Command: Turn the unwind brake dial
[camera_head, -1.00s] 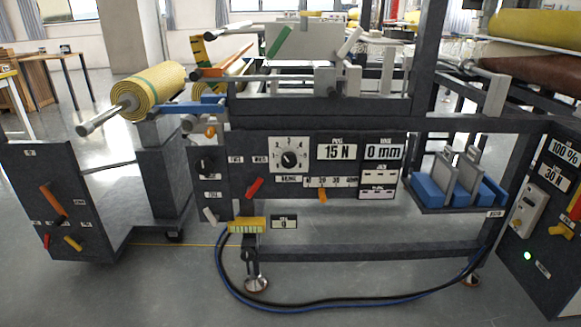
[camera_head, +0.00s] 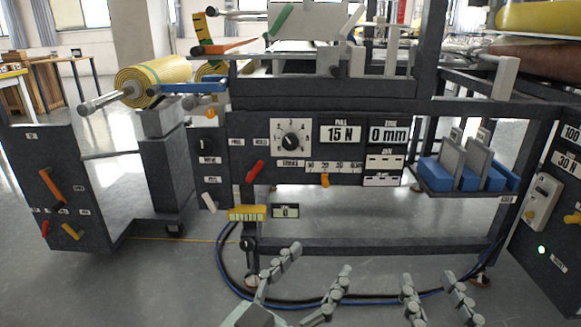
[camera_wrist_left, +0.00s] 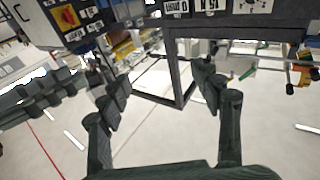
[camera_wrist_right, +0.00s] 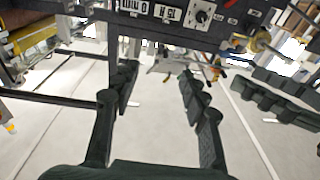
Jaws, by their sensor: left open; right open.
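The brake dial (camera_head: 291,141) is a black round knob with a white pointer mark on a white square plate with numbers. It sits on the dark front panel, left of the 15 N display (camera_head: 340,134). The dial also shows, upside down, at the top of the right wrist view (camera_wrist_right: 202,14) and the left wrist view (camera_wrist_left: 248,7). My left gripper (camera_head: 319,262) is open and empty, low in front of the machine and below the dial. My right gripper (camera_head: 429,277) is open and empty, to its right and well below the panel. Neither touches the dial.
A red lever (camera_head: 256,171) and an orange slider tab (camera_head: 325,181) stick out below the dial. A lower frame beam (camera_head: 370,246) and blue-black hoses (camera_head: 330,301) lie behind the grippers. A shelf with blue blocks (camera_head: 430,174) stands right. Floor in front looks clear.

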